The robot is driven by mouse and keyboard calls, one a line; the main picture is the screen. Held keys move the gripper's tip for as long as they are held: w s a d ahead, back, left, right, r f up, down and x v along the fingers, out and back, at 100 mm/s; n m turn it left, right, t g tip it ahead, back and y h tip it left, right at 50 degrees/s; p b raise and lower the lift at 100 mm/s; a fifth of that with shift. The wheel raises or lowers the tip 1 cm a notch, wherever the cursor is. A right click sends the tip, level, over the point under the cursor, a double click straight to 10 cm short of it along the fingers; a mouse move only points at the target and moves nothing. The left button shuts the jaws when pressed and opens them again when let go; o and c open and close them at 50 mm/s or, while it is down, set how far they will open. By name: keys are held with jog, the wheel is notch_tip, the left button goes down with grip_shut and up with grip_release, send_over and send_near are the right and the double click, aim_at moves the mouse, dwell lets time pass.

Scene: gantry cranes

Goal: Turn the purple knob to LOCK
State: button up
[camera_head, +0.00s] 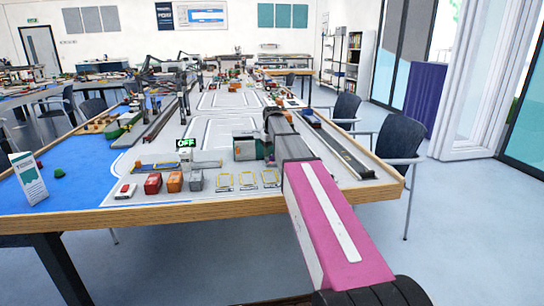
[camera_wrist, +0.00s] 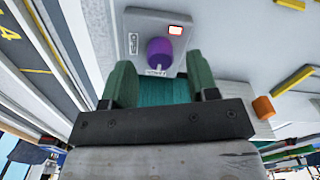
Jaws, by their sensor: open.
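The purple knob (camera_wrist: 160,52) stands on a grey panel (camera_wrist: 140,18) in the wrist view. A small lit red-and-white indicator (camera_wrist: 176,30) is beyond it. White labels lie left of the knob (camera_wrist: 133,43) and at its near side (camera_wrist: 157,72); I cannot read them clearly. My gripper (camera_wrist: 160,82) is open, its green fingers left and right of the knob's line. The knob appears just ahead of the gap, not visibly touched. In the head view my gripper (camera_head: 264,148) is low over the table, and I cannot make out the knob there.
The table (camera_head: 120,213) has a wooden edge.

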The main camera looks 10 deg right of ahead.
aim_at(272, 156)
notch_tip(272, 156, up, 9)
dwell(0.3)
